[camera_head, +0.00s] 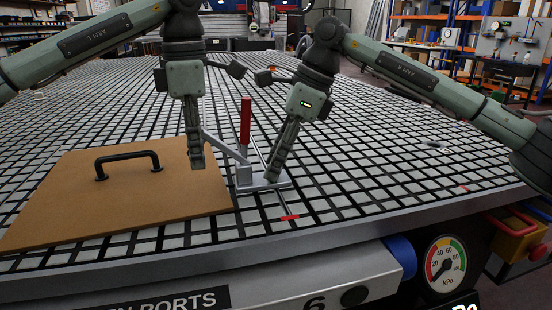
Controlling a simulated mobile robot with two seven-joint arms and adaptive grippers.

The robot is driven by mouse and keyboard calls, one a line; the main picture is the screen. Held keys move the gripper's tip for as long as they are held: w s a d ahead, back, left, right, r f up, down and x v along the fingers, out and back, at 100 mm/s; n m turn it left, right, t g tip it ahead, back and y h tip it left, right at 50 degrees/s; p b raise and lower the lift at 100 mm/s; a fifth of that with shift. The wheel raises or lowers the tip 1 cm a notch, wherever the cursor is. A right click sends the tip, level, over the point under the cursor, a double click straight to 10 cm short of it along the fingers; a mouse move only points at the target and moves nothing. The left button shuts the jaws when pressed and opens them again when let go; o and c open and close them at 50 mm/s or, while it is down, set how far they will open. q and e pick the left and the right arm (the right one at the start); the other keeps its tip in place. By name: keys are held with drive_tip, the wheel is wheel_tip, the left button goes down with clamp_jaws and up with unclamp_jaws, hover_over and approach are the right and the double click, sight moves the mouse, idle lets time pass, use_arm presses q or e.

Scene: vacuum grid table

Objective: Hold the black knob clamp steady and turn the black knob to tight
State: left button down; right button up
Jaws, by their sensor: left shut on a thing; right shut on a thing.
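The clamp has a grey metal base (244,184), a slanting grey arm and an upright red handle (246,122). It stands on the grid table at the right edge of a brown board (120,215). My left gripper (197,165) points down over the board, shut at the outer end of the clamp's arm. Its fingers cover that end, and the black knob cannot be made out there. My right gripper (272,177) slants down to the clamp's base, right of the red handle, shut on the clamp. Its fingertips hide what they grip.
A black handle (128,158) stands on the brown board, left of my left gripper. The grid table (400,185) is largely clear on the right. A pressure gauge (444,263) sits below the front edge.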

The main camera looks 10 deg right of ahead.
drive_tip(key=m+t, duration=0.1)
drive_tip(key=m, duration=0.2)
drive_tip(key=m+t+h, duration=0.1)
drive_tip(key=m, duration=0.2)
drive_tip(key=shift+s, duration=0.15)
drive_tip(key=m+h, duration=0.1)
drive_tip(key=m, duration=0.2)
drive_tip(key=m+t+h, duration=0.1)
drive_tip(key=m, duration=0.1)
drive_tip(key=shift+a+m, duration=0.15)
drive_tip(key=shift+m, duration=0.25)
drive_tip(key=shift+t, duration=0.3)
drive_tip(key=o, duration=1.2)
drive_tip(key=shift+c, duration=0.2)
drive_tip(key=shift+s, duration=0.1)
drive_tip(key=shift+r, duration=0.1)
drive_tip(key=v, duration=0.7)
drive_tip(key=shift+r, duration=0.4)
